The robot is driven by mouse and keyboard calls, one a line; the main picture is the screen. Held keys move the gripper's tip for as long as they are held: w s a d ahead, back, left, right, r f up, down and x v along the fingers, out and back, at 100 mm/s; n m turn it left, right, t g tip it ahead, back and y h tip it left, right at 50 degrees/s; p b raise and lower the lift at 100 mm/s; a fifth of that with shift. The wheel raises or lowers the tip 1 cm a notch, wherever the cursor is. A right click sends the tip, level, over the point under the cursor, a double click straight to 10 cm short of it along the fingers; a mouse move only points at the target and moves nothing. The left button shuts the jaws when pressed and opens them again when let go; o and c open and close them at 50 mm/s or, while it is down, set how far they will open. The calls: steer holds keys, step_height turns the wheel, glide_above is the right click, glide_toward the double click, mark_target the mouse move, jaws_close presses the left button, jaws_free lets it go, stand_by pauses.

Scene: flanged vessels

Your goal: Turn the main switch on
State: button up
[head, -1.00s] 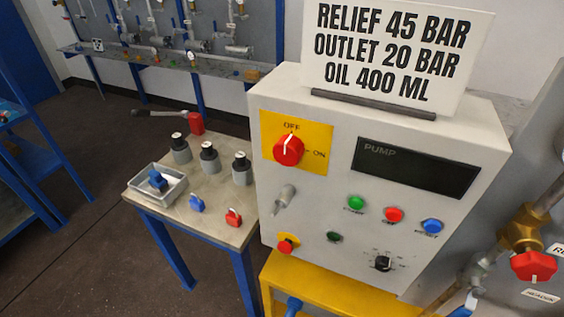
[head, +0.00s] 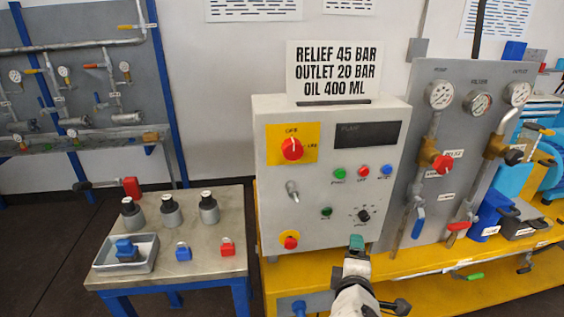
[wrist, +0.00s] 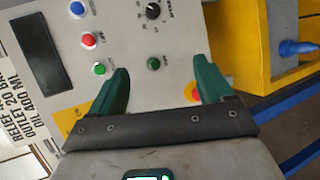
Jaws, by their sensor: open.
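The main switch (head: 292,149) is a red round knob on a yellow plate at the upper left of the grey control box (head: 330,225). Its white mark points up toward OFF; ON is lettered at its right. My gripper (head: 356,243) is in front of the box's lower right part, below and right of the switch and apart from it. In the wrist view my gripper (wrist: 162,85) has two green fingers spread wide, with nothing between them but the box face behind. There the switch knob is hidden; only a bit of yellow plate shows by the left finger.
The box carries a silver lever (head: 292,190), green, red and blue buttons, a black dial (head: 364,216) and a red stop button (head: 290,241). A sign (head: 334,72) stands on top. A side table (head: 210,262) with bottles and padlocks is left; gauges and valves are right.

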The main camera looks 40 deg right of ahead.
steer(key=w+r+n+t+h, duration=0.3)
steer(key=w+r+n, duration=0.25)
steer(key=r, duration=0.25)
steer(key=n+t+y+b, duration=0.1)
steer(key=n+t, duration=0.6)
steer(key=n, duration=0.7)
glide_toward(293, 154)
steer(key=p+x, duration=0.2)
steer(key=x, duration=0.7)
steer(key=shift+d+r, duration=0.1)
steer(key=shift+d, duration=0.05)
steer(key=shift+c, duration=0.5)
steer(key=c, duration=0.9)
steer(key=shift+c, duration=0.2)
